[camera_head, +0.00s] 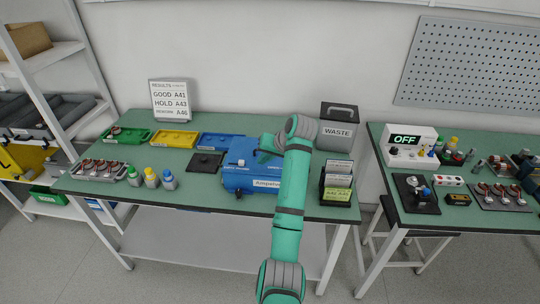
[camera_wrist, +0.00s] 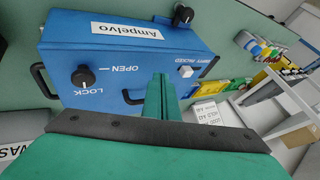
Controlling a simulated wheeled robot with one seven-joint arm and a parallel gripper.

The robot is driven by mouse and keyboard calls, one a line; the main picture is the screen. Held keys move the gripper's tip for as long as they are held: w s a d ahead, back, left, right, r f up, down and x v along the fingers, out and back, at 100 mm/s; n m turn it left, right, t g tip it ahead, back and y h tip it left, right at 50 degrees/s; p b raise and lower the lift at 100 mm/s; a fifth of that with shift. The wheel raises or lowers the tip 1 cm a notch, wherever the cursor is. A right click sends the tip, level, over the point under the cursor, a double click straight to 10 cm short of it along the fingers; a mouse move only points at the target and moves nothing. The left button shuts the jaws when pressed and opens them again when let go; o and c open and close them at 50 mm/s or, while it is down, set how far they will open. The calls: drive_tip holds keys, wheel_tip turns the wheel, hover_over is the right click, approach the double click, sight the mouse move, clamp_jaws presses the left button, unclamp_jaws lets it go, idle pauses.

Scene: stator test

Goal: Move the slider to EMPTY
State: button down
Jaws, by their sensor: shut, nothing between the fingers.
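A blue box (camera_head: 235,178) labelled Ampelvo stands on the left green-topped bench; it also shows in the wrist view (camera_wrist: 105,60). The small white slider knob (camera_wrist: 186,72) is on the box, beside small white lettering of which PACKED is partly readable. I cannot clearly read EMPTY. My gripper (camera_wrist: 160,82) is shut and empty, its fingertips over the box to the left of the slider knob in the wrist view, apparently apart from it. In the head view my gripper (camera_head: 266,148) is beside the box top, partly hidden by my arm.
The box carries black knobs (camera_wrist: 83,77), one marked OPEN and LOCK, and black handles. A WASTE bin (camera_head: 338,130) and a card rack (camera_head: 337,183) stand right of my arm. Coloured trays (camera_head: 174,139) and bottles (camera_head: 151,177) are left of the box.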

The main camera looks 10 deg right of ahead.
sight(241, 163)
drive_tip(key=a, duration=0.1)
drive_tip(key=w+a+f, duration=0.1)
drive_tip(key=a, duration=0.1)
drive_tip(key=shift+w+f, duration=0.35)
drive_tip(key=shift+w+a, duration=0.25)
drive_tip(key=shift+a, duration=0.5)
drive_tip(key=shift+w+a, duration=0.25)
drive_tip(key=shift+a, duration=0.6)
drive_tip(key=shift+w+a, duration=0.2)
drive_tip(key=shift+a, duration=0.6)
drive_tip(key=shift+w+a, duration=0.25)
drive_tip(key=shift+a, duration=0.6)
